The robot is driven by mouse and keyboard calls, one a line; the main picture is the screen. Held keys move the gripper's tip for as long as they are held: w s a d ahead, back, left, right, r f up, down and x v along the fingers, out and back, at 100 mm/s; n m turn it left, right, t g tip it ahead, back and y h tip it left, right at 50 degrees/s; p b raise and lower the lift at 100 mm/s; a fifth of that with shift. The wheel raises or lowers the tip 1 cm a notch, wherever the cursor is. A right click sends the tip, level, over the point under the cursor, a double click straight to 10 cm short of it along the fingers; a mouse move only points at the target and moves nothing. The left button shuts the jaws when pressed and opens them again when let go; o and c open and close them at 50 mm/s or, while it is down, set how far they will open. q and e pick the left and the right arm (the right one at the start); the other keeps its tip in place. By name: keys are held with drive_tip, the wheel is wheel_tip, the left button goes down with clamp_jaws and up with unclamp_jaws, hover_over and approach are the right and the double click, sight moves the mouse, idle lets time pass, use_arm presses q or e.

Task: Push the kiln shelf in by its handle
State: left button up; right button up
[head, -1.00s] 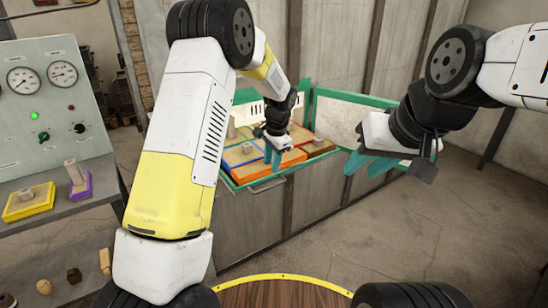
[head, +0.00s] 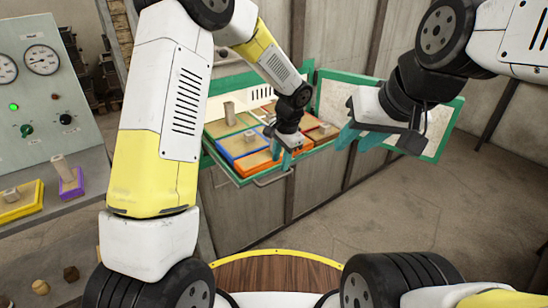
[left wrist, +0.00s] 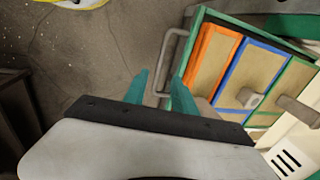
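The kiln shelf (head: 224,171) is a green-edged tray slid out of the kiln, carrying several coloured-rimmed tiles with pegs. Its metal bar handle (head: 274,179) is on the near front edge. The handle also shows in the left wrist view (left wrist: 170,56), on the shelf's left side there. My left gripper (head: 283,153) is at the shelf's front, near the handle's right end. In the left wrist view its teal fingers (left wrist: 160,80) are apart, with one handle end appearing between them; contact cannot be told. My right gripper (head: 360,137) is open and empty, right of the shelf.
The kiln's green-framed door (head: 440,132) stands open at the right, behind my right gripper. A control panel (head: 45,95) and a grey bench (head: 85,178) with two pegged tiles stand at the left. The floor (head: 420,195) at the right is clear.

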sight(278, 179)
use_arm(q)
drive_tip(key=f, duration=0.4)
drive_tip(key=w+a+f, duration=0.1)
drive_tip(key=f, duration=0.2)
drive_tip(key=shift+d, duration=0.1)
clamp_jaws()
idle(1.2)
